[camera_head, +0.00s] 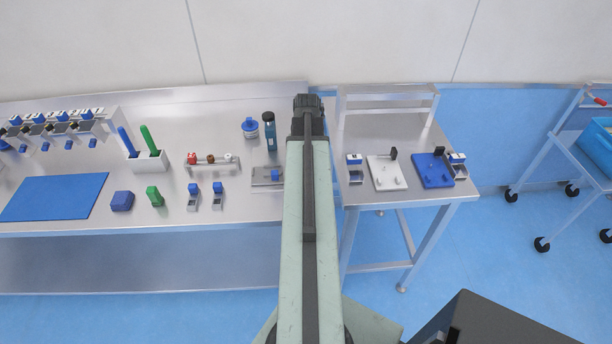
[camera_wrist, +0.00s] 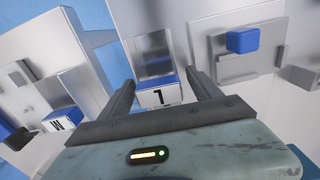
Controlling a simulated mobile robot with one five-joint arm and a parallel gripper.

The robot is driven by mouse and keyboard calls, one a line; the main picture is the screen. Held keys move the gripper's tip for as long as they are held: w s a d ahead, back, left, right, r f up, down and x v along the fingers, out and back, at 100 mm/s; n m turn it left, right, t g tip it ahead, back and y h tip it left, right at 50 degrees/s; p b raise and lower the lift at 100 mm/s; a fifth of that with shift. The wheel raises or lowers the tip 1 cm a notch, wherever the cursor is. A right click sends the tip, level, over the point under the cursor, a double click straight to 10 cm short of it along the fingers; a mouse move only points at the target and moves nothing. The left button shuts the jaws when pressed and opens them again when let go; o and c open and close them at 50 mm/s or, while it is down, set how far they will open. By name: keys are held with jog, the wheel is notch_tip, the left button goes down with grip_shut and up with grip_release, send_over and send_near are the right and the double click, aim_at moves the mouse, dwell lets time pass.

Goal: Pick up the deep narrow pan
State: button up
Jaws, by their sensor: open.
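In the wrist view, a narrow grey metal pan (camera_wrist: 154,64) with a blue-edged white block (camera_wrist: 158,96) marked "1" at its near end lies between my gripper's fingers. It appears to be the deep narrow pan, though its depth is hard to judge. My gripper (camera_wrist: 161,82) is open, with one finger on each side of the pan and a visible gap at each side. No grip on the pan shows. In the head view my own arm seems to hide this pan, and the fingers cannot be made out.
A metal plate with a blue block (camera_wrist: 243,40) sits right of the pan in the wrist view. Another labelled block (camera_wrist: 66,116) is at left. In the head view, two blue-topped pieces (camera_head: 193,196) (camera_head: 218,196), a dark bottle (camera_head: 269,130) and a blue mat (camera_head: 54,197) occupy the bench.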

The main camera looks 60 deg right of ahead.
jog(key=shift+f, duration=0.7)
jog(key=shift+r, duration=0.2)
grip_shut()
jog(key=shift+r, duration=0.1)
